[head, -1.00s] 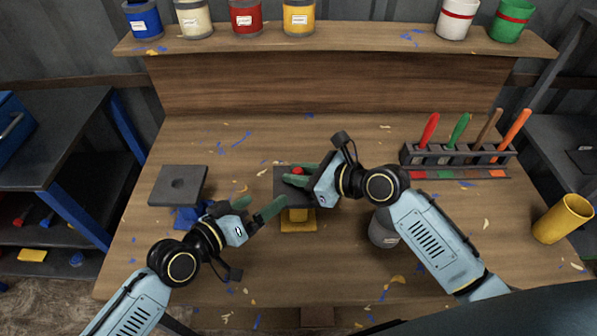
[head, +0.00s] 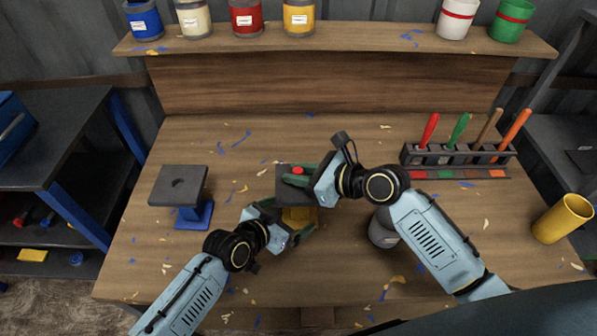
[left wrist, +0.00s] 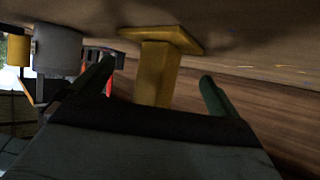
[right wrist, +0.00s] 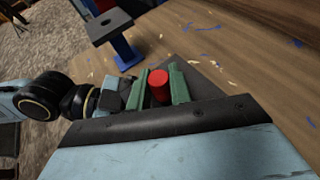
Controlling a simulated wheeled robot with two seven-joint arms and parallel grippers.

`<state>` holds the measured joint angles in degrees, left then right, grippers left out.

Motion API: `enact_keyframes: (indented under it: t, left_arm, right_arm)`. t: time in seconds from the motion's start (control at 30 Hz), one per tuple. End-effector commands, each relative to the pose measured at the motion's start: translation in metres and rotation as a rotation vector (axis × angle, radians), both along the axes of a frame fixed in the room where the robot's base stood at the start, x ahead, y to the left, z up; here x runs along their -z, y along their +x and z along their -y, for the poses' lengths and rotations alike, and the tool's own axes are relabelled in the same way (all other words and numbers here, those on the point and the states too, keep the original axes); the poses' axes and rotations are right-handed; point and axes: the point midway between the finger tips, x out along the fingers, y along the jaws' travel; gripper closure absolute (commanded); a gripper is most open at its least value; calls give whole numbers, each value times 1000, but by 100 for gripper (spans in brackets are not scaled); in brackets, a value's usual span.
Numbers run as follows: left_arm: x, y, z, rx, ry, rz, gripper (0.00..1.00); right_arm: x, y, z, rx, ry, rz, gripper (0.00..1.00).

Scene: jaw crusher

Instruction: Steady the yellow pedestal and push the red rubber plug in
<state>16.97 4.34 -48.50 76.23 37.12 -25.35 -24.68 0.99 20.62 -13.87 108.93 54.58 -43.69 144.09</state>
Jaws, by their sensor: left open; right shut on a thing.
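The yellow pedestal (head: 300,214) stands mid-table under a dark square top plate (head: 283,186). In the left wrist view its yellow post (left wrist: 157,75) lies between the fingers of my left gripper (left wrist: 157,88), which is open around it with gaps on both sides. In the head view my left gripper (head: 280,218) is low beside the post. The red rubber plug (head: 298,170) is at the top plate. My right gripper (right wrist: 160,88) is shut on the plug, which shows upright between its green fingers (right wrist: 159,84). The plug's lower end and any hole beneath it are hidden.
A blue pedestal (head: 190,205) with a dark holed top stands to the left. A grey can (head: 381,230) is partly under my right arm. A tool rack (head: 455,158) and a yellow cup (head: 563,218) stand at the right. The table's back middle is clear.

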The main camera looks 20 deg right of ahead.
Motion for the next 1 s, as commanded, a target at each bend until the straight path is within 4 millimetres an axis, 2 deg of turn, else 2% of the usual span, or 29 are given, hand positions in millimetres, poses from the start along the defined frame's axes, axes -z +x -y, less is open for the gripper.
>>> enact_keyframes:
  t: [0.1, 0.3, 0.7, 1.0]
  left_arm:
    - [7, 8, 12, 2, 3, 1, 0]
    - [14, 15, 22, 1, 0, 0, 0]
    - [17, 17, 25, 0, 0, 0, 0]
    - [17, 17, 25, 0, 0, 0, 38]
  right_arm:
    - [0, 0, 0, 0, 0, 0, 100]
    - [0, 0, 0, 0, 0, 0, 100]
    - [0, 0, 0, 0, 0, 0, 100]
    - [0, 0, 0, 0, 0, 0, 100]
